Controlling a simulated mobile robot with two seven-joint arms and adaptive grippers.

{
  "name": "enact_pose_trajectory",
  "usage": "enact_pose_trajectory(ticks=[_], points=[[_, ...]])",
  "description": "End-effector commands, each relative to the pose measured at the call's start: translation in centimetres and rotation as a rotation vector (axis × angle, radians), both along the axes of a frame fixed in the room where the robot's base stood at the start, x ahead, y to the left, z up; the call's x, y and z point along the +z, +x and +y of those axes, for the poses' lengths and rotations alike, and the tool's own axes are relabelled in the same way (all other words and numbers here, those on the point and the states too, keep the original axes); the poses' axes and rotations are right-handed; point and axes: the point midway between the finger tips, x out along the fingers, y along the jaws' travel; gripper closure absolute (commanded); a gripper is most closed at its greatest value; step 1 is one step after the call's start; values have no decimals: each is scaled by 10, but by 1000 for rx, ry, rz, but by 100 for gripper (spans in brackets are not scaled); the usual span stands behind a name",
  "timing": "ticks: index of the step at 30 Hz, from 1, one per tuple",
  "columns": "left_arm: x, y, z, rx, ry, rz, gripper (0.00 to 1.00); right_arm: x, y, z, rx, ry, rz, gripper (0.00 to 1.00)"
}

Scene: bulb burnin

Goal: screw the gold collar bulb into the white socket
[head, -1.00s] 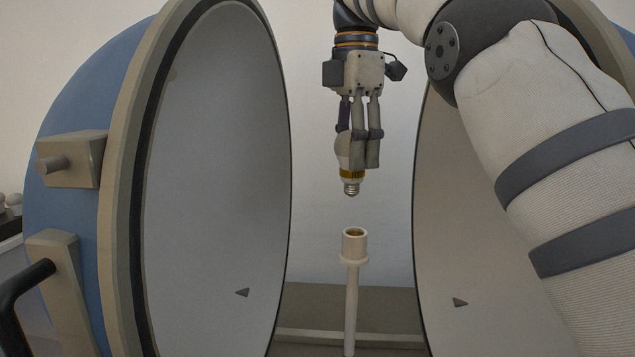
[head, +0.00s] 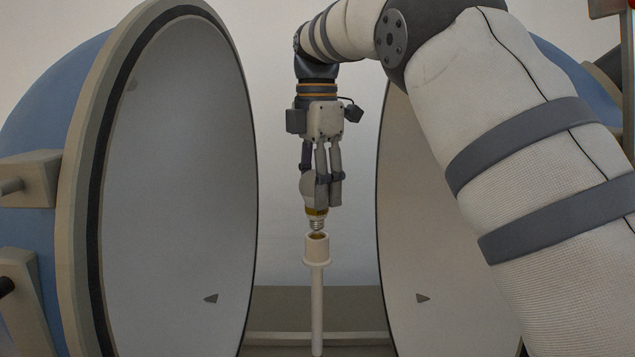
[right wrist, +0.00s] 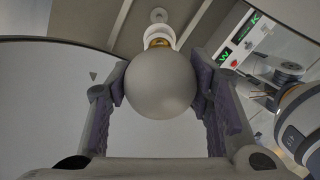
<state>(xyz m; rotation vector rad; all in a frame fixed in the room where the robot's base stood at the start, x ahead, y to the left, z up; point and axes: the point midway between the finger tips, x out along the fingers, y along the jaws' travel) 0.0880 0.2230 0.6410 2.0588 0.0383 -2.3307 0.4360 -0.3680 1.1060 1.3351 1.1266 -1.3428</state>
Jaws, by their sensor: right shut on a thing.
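The gold collar bulb (head: 311,190) hangs with its threaded base down in my right gripper (head: 322,192). The gripper is shut on its white globe, and the gold collar shows below the fingers. The white socket (head: 317,250) stands upright on a thin post, its open top facing up. The bulb's metal tip is just above the socket's mouth, close to it; I cannot tell if they touch. In the right wrist view the globe (right wrist: 160,84) sits between both finger pads and hides most of the socket (right wrist: 159,34). My left gripper is not in view.
A large hemispherical shell (head: 180,190) stands open left of the post, and another shell (head: 440,270) stands on the right behind my arm. A gap lies between them. In the right wrist view a panel with green displays (right wrist: 240,38) shows at upper right.

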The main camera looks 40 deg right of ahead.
Motion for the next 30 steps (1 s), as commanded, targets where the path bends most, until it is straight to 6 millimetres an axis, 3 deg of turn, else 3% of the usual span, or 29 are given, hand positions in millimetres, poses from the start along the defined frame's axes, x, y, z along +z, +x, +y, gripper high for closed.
enact_pose_trajectory(ticks=[13,30], points=[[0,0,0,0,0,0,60,0,-1,0,-1,1,0,79],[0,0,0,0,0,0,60,-14,0,0,-1,2,-1,79]])
